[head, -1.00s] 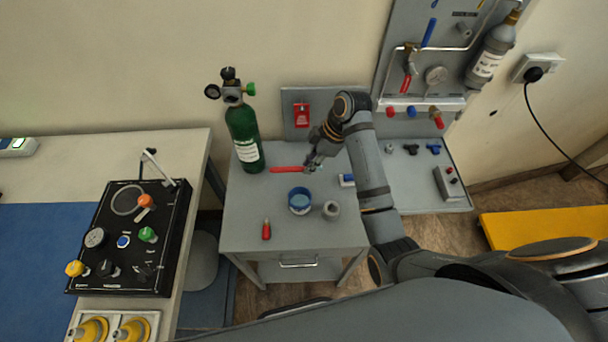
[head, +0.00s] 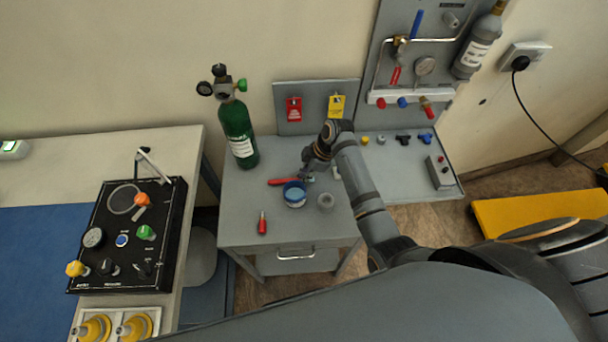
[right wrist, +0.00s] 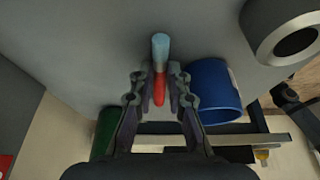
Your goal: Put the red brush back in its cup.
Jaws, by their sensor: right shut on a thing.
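The red brush (head: 283,181) has a red handle and a pale blue end. My right gripper (head: 309,174) is shut on it, and the brush lies nearly level across the picture just behind the cup. In the right wrist view the brush (right wrist: 159,88) sits between the fingertips of my right gripper (right wrist: 158,84), pale end pointing away. The blue cup (head: 294,195) stands upright on the grey table (head: 240,205). In the right wrist view the cup (right wrist: 213,90) is right of the fingers. My left gripper is out of view.
A grey round part (head: 325,201) stands right of the cup. A red-handled tool (head: 262,224) lies near the table's front. The green cylinder (head: 238,132) stands at the back left. Table top is bare at the front right.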

